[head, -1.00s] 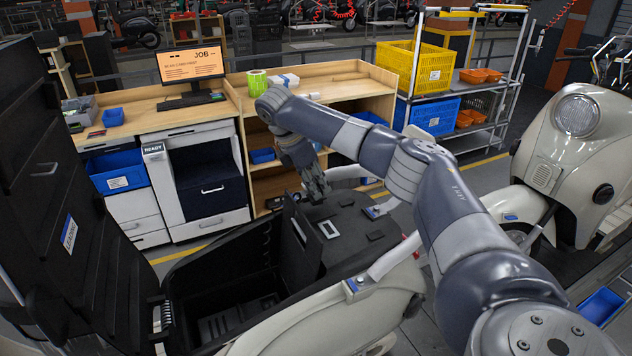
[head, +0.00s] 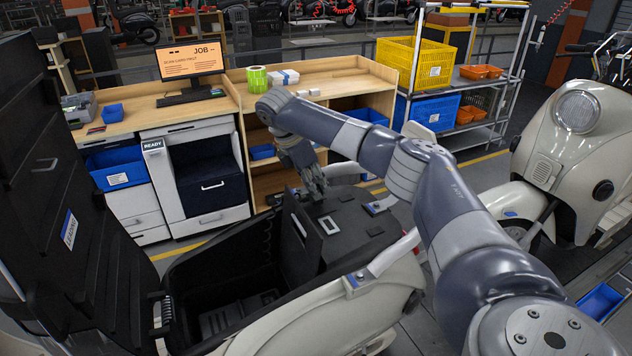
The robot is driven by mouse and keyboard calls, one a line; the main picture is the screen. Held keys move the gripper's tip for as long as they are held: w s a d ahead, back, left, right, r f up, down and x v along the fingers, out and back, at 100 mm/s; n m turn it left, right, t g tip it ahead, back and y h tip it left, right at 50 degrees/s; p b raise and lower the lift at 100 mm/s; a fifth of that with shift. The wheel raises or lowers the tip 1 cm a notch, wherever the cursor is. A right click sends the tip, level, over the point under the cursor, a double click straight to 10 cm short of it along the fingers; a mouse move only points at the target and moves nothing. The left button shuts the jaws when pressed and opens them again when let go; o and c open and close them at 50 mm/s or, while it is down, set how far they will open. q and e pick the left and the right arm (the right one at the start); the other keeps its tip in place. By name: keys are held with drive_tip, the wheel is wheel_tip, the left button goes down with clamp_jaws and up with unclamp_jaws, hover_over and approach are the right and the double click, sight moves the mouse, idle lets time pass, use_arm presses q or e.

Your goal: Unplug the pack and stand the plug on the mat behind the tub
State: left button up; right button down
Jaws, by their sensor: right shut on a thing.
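My right gripper (head: 317,186) reaches down over the dark deck behind the tub. It is shut on the plug, which is mostly hidden by the dark fingers. The black tub (head: 190,285) sits open in the cream scooter body; a dark upright panel (head: 297,245) stands at its far right end. The dark mat (head: 350,240) lies flat behind that panel, below and around the gripper, with a pale-framed rectangle (head: 328,225) on it. I cannot tell whether the plug touches the mat. The pack is not clearly seen; only grey ribbed parts (head: 222,318) show deep in the tub. My left gripper is out of view.
The raised black lid (head: 60,180) stands at the left. My right arm crosses above the scooter's cream side. A workbench (head: 340,88) with a monitor (head: 190,65) stands behind. A shelf rack (head: 480,100) with crates and another cream scooter (head: 560,150) are at the right.

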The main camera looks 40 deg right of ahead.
drive_tip(key=shift+f, duration=0.45)
drive_tip(key=c, duration=1.4)
unclamp_jaws()
drive_tip(key=shift+o, duration=0.2)
drive_tip(key=v, duration=1.2)
drive_tip(key=shift+s+f, duration=0.1)
